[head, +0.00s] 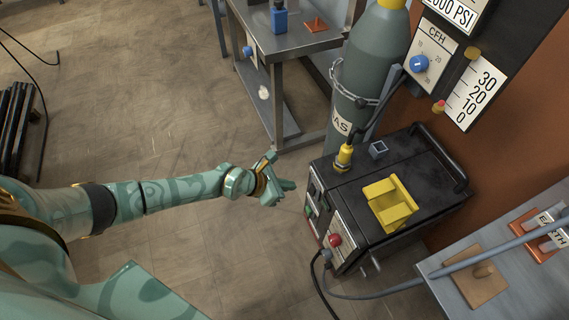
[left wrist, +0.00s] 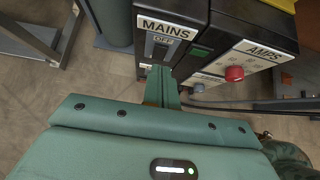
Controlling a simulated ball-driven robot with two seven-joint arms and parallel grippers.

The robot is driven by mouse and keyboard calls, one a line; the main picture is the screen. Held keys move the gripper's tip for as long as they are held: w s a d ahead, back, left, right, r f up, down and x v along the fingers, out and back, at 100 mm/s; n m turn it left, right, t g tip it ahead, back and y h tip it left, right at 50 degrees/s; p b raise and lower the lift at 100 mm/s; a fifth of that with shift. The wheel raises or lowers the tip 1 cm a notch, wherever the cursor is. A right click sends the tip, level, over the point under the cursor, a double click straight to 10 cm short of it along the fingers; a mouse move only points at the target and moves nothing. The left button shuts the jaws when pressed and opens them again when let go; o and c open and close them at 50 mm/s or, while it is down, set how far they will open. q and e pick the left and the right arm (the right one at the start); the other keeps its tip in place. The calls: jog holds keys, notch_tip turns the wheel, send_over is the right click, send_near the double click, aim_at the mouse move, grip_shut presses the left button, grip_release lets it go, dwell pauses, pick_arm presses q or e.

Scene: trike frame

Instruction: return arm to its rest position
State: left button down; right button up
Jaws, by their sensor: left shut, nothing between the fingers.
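My left arm reaches in from the left in the head view. Its gripper (head: 281,187) is shut and empty, in the air a little left of the black welding machine's front panel. In the left wrist view the shut fingers (left wrist: 162,88) point at the machine's front (left wrist: 205,50), just below the MAINS switch (left wrist: 160,50), which is labelled OFF. From these frames I cannot tell whether the fingertips touch the panel. My right gripper is not in view.
The welding machine (head: 425,185) carries a yellow bracket (head: 390,202) on top. A red knob (head: 334,240) and cables are on its front. A chained gas cylinder (head: 370,75) and steel table (head: 290,45) stand behind. A workbench (head: 530,285) is at lower right. Open floor lies left.

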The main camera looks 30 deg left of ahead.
pick_arm(q)
jog(key=shift+s+a+r, duration=0.1)
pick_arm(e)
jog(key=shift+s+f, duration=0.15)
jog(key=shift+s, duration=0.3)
pick_arm(q)
jog(key=s+a+f+n+g+y+p, duration=0.1)
jog(key=s+a+f+n+y+p, duration=0.15)
jog(key=s+n+p, duration=1)
jog(key=s+a+f+n+g+y+p, duration=0.1)
jog(key=s+a+n+g+y+p, duration=0.25)
jog(key=s+n, duration=1.6)
jog(key=s+d+r+n+g+p, duration=0.1)
jog(key=s+n+g+p, duration=0.2)
jog(key=s, duration=2.1)
jog(key=n+p, duration=0.2)
jog(key=n, duration=0.3)
jog(key=shift+s+d+p, duration=0.3)
jog(key=shift+d+p, duration=0.05)
jog(key=shift+d, duration=0.05)
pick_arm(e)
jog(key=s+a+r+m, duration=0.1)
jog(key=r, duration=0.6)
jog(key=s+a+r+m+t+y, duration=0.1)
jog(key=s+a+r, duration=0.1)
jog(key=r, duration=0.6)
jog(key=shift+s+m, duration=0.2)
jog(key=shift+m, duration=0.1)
pick_arm(q)
jog(key=shift+w, duration=0.15)
